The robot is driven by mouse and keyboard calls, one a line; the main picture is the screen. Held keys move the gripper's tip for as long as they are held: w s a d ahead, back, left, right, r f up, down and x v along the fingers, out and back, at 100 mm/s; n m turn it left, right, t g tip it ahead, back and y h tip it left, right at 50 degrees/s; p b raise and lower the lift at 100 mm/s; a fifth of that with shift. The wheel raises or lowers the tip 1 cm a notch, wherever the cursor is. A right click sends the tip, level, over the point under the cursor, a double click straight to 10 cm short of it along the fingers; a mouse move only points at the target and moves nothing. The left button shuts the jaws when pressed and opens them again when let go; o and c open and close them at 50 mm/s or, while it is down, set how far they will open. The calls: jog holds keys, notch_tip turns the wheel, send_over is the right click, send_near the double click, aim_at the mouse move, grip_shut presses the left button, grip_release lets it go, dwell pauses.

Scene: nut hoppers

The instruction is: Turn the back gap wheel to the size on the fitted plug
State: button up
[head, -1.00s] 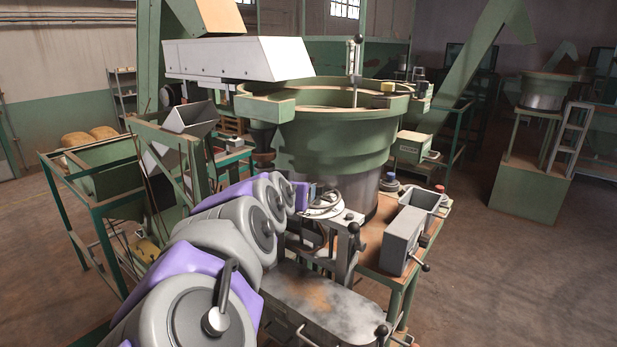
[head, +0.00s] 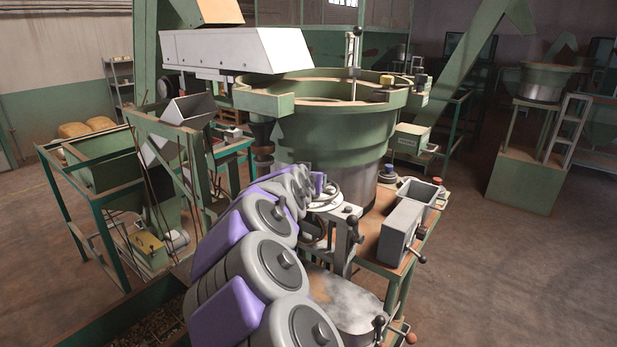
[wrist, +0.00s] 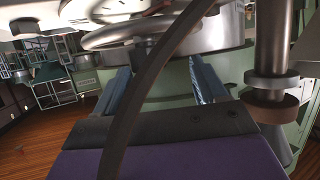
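A pale round dial with a wheel (head: 325,198) stands at the foot of the large green bowl in the head view. A darker wheel rim (head: 316,232) shows below it, partly behind my arm. In the wrist view, a grey handwheel (wrist: 140,31) lies just beyond my gripper, and a dark curved rim (wrist: 150,85) crosses close in front of the camera. My gripper (wrist: 162,84) is open, its two fingers apart, with no object seen held between them. I cannot tell which wheel is the back gap wheel. I cannot make out a fitted plug or any size marks.
The large green bowl (head: 330,130) rises behind the wheels. A grey box with a handle (head: 400,232) and an open bin (head: 420,192) stand on the bench to the right. In the wrist view, a metal post with a brown collar (wrist: 270,105) stands close on the right.

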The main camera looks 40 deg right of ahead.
jog(key=d, duration=0.1)
jog(key=w+d+f, duration=0.1)
jog(key=d, duration=0.3)
jog(key=shift+w+d+f, duration=0.25)
jog(key=shift+w+f, duration=0.05)
jog(key=shift+w, duration=0.05)
jog(key=a, duration=0.3)
jog(key=shift+s+a+r, duration=0.1)
jog(key=shift+r, duration=0.25)
jog(key=shift+c, duration=0.7)
jog(key=shift+a, duration=0.1)
jog(key=shift+c, duration=0.8)
jog(key=shift+s, duration=0.1)
jog(key=shift+c, duration=0.7)
jog(key=shift+d+f, duration=0.15)
jog(key=shift+d, duration=0.7)
jog(key=c, duration=0.3)
jog(key=shift+a+f, duration=0.1)
jog(key=shift+c, duration=1.2)
